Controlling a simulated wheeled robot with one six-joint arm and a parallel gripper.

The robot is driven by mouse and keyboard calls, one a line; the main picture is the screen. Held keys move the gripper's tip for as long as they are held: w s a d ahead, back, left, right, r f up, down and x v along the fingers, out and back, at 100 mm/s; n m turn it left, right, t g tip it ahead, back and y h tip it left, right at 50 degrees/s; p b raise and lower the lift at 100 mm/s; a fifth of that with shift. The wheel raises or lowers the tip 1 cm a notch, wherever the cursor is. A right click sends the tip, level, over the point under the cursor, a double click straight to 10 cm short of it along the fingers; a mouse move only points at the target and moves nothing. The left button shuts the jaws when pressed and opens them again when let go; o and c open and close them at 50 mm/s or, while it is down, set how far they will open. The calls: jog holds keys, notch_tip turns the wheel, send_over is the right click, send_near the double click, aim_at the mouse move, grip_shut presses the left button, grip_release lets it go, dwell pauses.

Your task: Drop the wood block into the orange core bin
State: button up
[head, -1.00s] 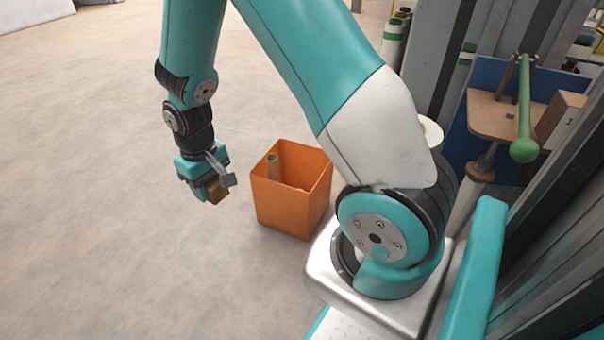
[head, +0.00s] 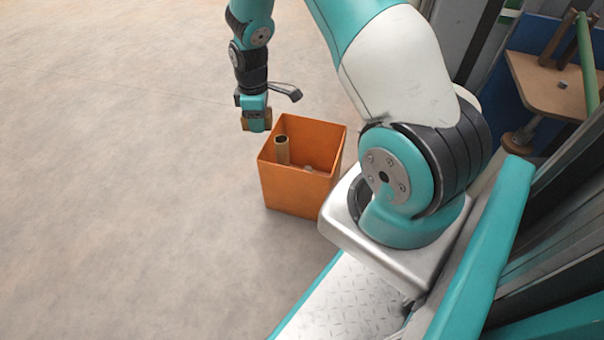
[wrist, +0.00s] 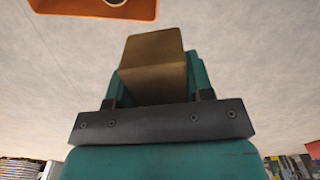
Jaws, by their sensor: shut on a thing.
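My gripper (head: 256,122) is shut on the wood block, a brown block (head: 244,118) that shows between the teal fingers. In the wrist view the wood block (wrist: 153,62) sticks out beyond the fingertips of my gripper (wrist: 155,85). The orange core bin (head: 295,190) stands on the floor, open at the top, just right of and below my gripper in the head view. A cardboard tube (head: 282,152) stands in it and a small pale thing lies inside. In the wrist view part of the bin (wrist: 95,9) shows at the top left. The block appears outside the bin's opening.
A wooden shelf (head: 555,85) with a green handle (head: 586,60) stands at the right against a blue panel. The concrete floor (head: 130,200) to the left of the bin is clear. My arm's base is close to the bin's right side.

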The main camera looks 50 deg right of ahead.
jog(key=s+d+f+n, duration=0.2)
jog(key=d+f+n, duration=0.35)
jog(key=d, duration=0.25)
jog(key=s+d+f+n, duration=0.1)
jog(key=d+f+n, duration=0.45)
jog(key=d, duration=0.35)
jog(key=shift+n, duration=0.3)
jog(key=f+b, duration=0.5)
jog(key=b, duration=0.1)
jog(key=shift+a, duration=0.2)
